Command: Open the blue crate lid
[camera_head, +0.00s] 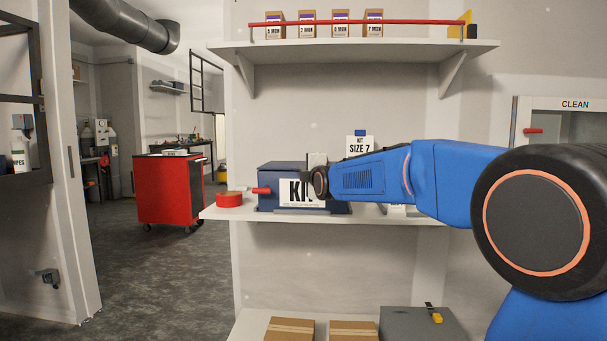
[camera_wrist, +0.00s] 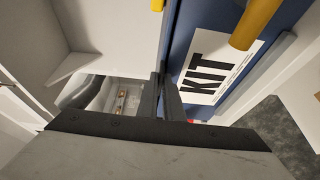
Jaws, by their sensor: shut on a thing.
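The blue crate (camera_head: 268,203) sits on the middle shelf with a white KIT label (camera_head: 296,194) on its front. Its blue lid (camera_head: 280,170) looks down, as far as I can see past my arm. My gripper (camera_head: 316,162) is at the right part of the crate's upper front. In the wrist view the fingers (camera_wrist: 163,78) are close together beside the blue crate (camera_wrist: 190,22) and its label (camera_wrist: 208,68). They are shut on what appears to be the lid's edge; the fingers hide the contact.
A red roll (camera_head: 230,199) lies left of the crate near the shelf end. A KIT SIZE 7 box (camera_head: 360,145) stands behind my arm. The upper shelf (camera_head: 360,48) holds small boxes behind a red bar. A red tool cart (camera_head: 165,190) stands at left; floor before it is clear.

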